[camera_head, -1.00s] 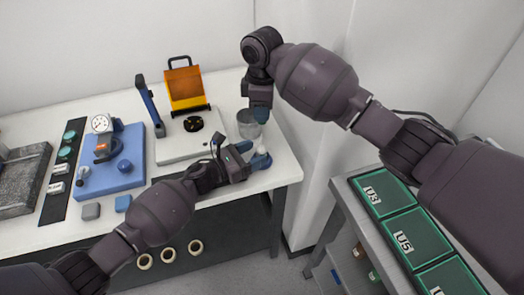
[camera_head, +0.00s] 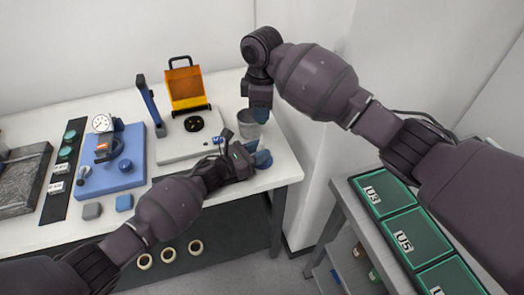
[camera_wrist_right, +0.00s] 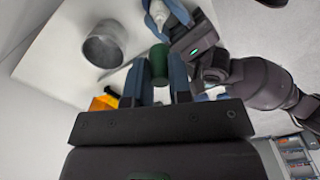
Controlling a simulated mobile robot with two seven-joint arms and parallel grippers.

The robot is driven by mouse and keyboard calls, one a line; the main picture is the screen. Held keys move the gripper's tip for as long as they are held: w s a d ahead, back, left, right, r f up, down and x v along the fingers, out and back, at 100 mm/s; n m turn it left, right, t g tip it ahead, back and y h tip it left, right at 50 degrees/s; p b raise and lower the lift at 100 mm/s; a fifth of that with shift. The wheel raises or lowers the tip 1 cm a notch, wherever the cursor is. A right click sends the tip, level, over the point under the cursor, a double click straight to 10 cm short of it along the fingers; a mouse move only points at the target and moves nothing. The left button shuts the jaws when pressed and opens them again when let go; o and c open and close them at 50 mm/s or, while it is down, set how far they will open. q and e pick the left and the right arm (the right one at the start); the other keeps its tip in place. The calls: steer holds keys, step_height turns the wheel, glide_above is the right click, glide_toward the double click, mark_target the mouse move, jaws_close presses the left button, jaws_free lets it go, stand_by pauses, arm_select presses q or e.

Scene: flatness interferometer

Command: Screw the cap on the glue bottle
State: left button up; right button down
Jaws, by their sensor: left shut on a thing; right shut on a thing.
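My right gripper (camera_wrist_right: 162,75) is shut on a dark green cylindrical cap (camera_wrist_right: 158,62), seen in the right wrist view between its blue fingers. In the head view the right gripper (camera_head: 260,112) points down near the table's right end, and the cap cannot be made out. My left gripper (camera_head: 262,157) is shut on a small white glue bottle (camera_wrist_right: 158,12), which shows with its narrow nozzle between blue fingers at the top of the wrist view. The cap and bottle look close, but apart. The bottle is hardly visible in the head view.
A grey metal cup (camera_head: 244,130) stands right beside both grippers; it also shows in the wrist view (camera_wrist_right: 103,45). A white plate with a black disc (camera_head: 194,124), an orange screen (camera_head: 187,88) and a blue base (camera_head: 110,178) are further left. Green trays (camera_head: 412,234) are at right.

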glide_above(262, 148)
steer(key=w, duration=0.1)
steer(key=shift+f, duration=2.45)
steer(key=shift+f, duration=0.15)
steer(key=shift+f, duration=0.75)
steer(key=shift+f, duration=0.55)
